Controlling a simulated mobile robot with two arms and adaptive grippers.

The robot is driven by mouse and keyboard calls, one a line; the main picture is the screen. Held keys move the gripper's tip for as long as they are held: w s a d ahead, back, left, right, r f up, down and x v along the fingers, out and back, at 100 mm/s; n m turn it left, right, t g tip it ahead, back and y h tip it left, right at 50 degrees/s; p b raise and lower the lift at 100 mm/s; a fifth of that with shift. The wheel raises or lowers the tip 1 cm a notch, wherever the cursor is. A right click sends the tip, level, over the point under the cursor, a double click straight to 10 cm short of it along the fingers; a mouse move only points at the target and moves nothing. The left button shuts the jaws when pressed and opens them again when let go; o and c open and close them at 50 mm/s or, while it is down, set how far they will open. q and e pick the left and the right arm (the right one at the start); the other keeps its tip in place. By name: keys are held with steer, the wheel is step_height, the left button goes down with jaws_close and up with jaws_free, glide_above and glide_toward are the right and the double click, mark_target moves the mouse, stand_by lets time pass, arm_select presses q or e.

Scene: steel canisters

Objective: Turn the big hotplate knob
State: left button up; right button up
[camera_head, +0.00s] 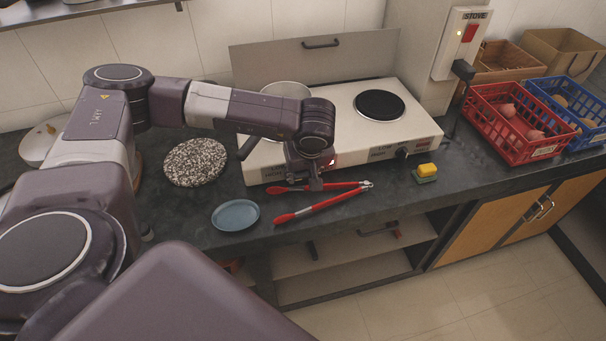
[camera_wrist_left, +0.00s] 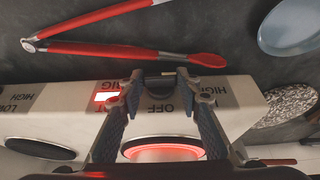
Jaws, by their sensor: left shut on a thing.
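The white two-plate hotplate (camera_head: 421,141) stands on the dark counter. My left gripper (camera_head: 314,180) is at the left part of its front panel. In the left wrist view my left gripper (camera_wrist_left: 158,84) has its two fingers on either side of the big knob (camera_wrist_left: 158,74), shut on it. The fingers hide most of the knob. "OFF" and "HIGH" markings show on the panel, and a red light (camera_wrist_left: 107,96) is lit beside the knob. A red glowing plate (camera_wrist_left: 163,152) lies behind the fingers. The smaller knob (camera_head: 401,153) is free at the right. My right gripper is not in view.
Red tongs (camera_head: 330,201) lie on the counter just before the hotplate. A blue plate (camera_head: 236,215), a speckled round board (camera_head: 195,162) and a yellow-green sponge (camera_head: 426,172) lie nearby. Red (camera_head: 520,148) and blue (camera_head: 598,131) baskets stand at the right.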

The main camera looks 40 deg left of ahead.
arm_select(q)
steer(key=o, duration=0.9)
steer(key=v, duration=1.2)
